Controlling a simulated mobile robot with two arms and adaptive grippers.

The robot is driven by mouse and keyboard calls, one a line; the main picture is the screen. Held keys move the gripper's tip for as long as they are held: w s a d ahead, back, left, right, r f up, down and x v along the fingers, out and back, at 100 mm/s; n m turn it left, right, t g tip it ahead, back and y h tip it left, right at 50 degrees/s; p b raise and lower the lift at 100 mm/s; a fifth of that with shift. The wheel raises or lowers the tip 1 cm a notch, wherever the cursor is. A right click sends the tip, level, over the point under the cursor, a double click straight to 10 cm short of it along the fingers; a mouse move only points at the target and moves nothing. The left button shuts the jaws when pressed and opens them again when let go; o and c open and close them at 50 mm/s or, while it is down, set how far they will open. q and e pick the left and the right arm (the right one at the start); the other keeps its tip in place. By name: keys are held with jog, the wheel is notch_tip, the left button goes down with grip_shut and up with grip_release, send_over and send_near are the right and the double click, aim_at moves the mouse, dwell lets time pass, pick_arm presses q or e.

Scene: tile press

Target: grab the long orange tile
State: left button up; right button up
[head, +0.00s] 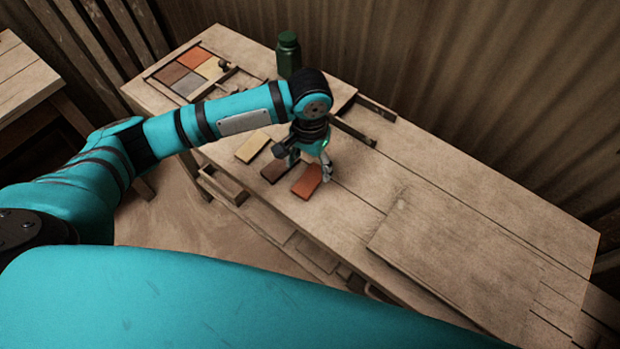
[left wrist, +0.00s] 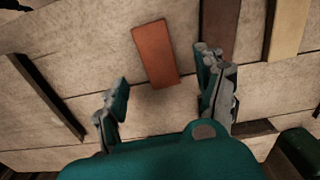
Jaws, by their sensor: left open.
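The long orange tile (head: 307,181) lies flat on the workbench, at the right end of a loose row of tiles near the front edge. It also shows in the left wrist view (left wrist: 156,53), beyond and between the fingertips. My left gripper (head: 310,168) is open and empty, beside and just behind the orange tile in the head view. In the left wrist view its two fingers (left wrist: 163,68) are spread wide, with bare bench between them. I cannot tell its exact height above the bench. My right gripper is not in view.
A dark brown tile (head: 273,171) and a pale yellow tile (head: 252,147) lie left of the orange one. A frame of coloured tiles (head: 152,74) and a green bottle (head: 288,54) stand farther back. A flat board (head: 440,250) lies at right.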

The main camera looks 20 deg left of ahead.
aim_at(310, 179)
pick_arm(q)
notch_tip(310, 179, down, 5)
jog(key=shift+s+f+p, duration=0.1)
jog(key=shift+p, duration=0.25)
jog(key=shift+c, duration=0.4)
jog(key=c, duration=1.2)
jog(key=shift+c, duration=0.2)
